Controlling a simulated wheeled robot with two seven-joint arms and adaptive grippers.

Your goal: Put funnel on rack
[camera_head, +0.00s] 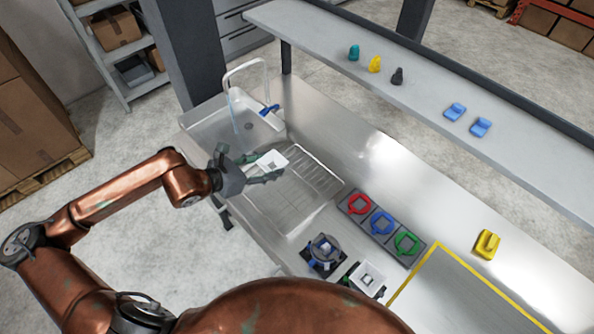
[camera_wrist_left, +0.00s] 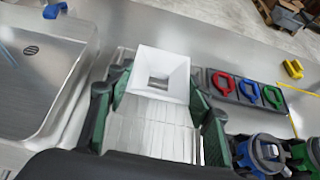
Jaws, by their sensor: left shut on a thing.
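My left gripper (camera_head: 264,170) is shut on a white square funnel (camera_head: 273,161) and holds it above the drying rack (camera_head: 321,183), near the rack's sink-side end. In the left wrist view the funnel (camera_wrist_left: 162,72) sits between the green fingers of my left gripper (camera_wrist_left: 158,100), wide square mouth facing the camera with a square hole in the middle. The rack's slats (camera_wrist_left: 150,130) show below it. I cannot tell how high the funnel is above the rack. My right gripper is not in view.
A sink (camera_head: 225,125) with a blue-handled tap adjoins the rack. Red (camera_head: 357,204), blue and green ring-handled pieces sit in a grey holder to the right. Dispensers (camera_head: 323,250) stand in front, one with a white square top (camera_head: 367,278). A shelf (camera_head: 430,100) runs along the back.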

